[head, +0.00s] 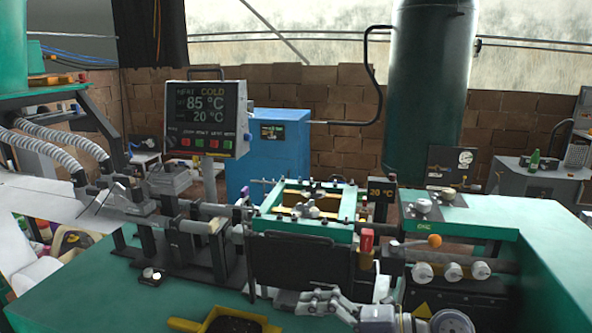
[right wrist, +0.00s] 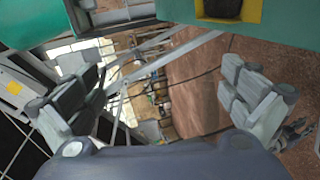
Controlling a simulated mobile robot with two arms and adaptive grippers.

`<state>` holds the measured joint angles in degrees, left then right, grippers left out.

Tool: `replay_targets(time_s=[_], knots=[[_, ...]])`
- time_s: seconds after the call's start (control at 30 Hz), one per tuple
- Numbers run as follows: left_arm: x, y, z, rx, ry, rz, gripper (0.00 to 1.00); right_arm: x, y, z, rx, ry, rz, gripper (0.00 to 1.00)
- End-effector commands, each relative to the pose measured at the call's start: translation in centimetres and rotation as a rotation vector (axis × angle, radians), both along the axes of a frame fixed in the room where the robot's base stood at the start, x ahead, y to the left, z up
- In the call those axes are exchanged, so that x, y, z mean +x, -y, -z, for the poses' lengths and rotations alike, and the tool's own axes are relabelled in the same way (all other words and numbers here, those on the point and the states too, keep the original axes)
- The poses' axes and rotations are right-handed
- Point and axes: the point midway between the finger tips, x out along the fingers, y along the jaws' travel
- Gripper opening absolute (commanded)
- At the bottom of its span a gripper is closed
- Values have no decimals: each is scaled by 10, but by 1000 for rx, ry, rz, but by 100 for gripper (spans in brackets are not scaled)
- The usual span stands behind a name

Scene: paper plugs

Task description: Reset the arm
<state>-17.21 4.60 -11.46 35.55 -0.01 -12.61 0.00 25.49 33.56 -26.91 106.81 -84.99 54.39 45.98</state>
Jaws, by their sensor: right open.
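My right gripper (head: 302,301) is low in the middle of the head view, at the front of the green machine table (head: 90,300). It points left, and its wrist comes in from the bottom right. In the right wrist view the right gripper (right wrist: 165,88) has its two grey fingers wide apart, with nothing between them. Beyond the fingers are the brown floor and grey metal struts. My left gripper is not in view.
A yellow tray (head: 190,325) with dark contents sits left of my right gripper. Behind it stands a green-framed mould press (head: 300,229) with a red-capped part (head: 366,242). Round knobs (head: 453,271) and an orange-tipped lever (head: 434,241) are at right. A display panel (head: 208,118) reads COLD.

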Motion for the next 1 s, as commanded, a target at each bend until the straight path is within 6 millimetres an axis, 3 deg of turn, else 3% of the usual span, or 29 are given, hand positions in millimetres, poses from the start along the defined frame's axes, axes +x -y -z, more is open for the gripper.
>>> replay_targets(time_s=[0.1,0.2,0.33,0.47,0.57,0.77,0.87,1.0], knots=[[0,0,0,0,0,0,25,-2,-14,-42,266,23,89,100],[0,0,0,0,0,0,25,4,-8,-73,467,21,202,100],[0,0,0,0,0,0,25,16,20,-98,694,-16,393,100],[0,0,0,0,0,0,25,30,62,-99,874,-93,622,100],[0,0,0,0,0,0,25,36,98,-82,972,-180,817,100],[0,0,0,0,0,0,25,28,163,-10,1048,-423,1227,100],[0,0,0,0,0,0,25,7,186,39,1024,-579,1426,100],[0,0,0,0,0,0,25,-41,203,109,917,-828,1672,100]])
